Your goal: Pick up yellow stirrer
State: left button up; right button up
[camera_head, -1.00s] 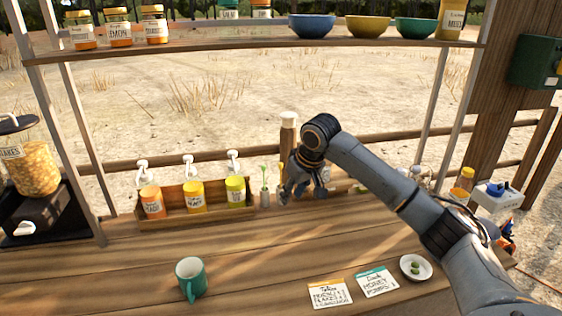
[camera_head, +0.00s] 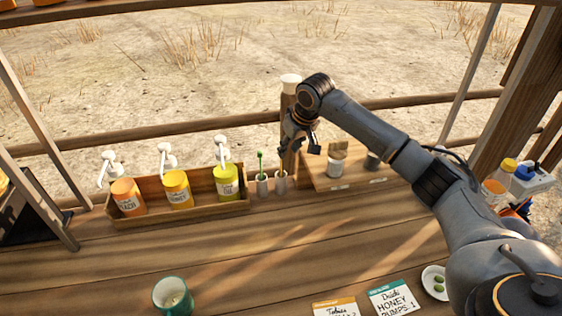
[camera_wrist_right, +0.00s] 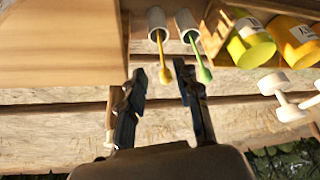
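The yellow stirrer (camera_wrist_right: 162,57) stands in a small white cup (camera_wrist_right: 156,20) in the right wrist view. Its knobbed end points toward my right gripper. My right gripper (camera_wrist_right: 159,82) is open, with the yellow knob showing between the two fingertips; I see no contact. A green stirrer (camera_wrist_right: 196,58) stands in a second white cup (camera_wrist_right: 185,22), its knob close to one fingertip in the picture. In the head view my right gripper (camera_head: 298,146) is above and beside the two cups; the yellow stirrer is hard to make out there. My left gripper is out of view.
A wooden rack (camera_head: 150,208) with several pump bottles stands left of the cups. A wooden board (camera_head: 350,183) with small containers lies to the right. A green mug (camera_head: 173,297), cards (camera_head: 392,298) and a small plate (camera_head: 436,283) are at the front. The middle counter is clear.

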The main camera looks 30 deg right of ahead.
aim_at(281, 162)
jog(key=p+x, duration=0.1)
jog(key=x, duration=0.4)
jog(key=shift+w+r, duration=0.1)
jog(key=p+x, duration=0.1)
jog(key=x, duration=0.2)
jog(key=shift+w+a, duration=0.2)
jog(key=shift+w+f, duration=0.15)
jog(key=shift+f, duration=0.35)
jog(key=shift+c, duration=0.6)
grip_shut()
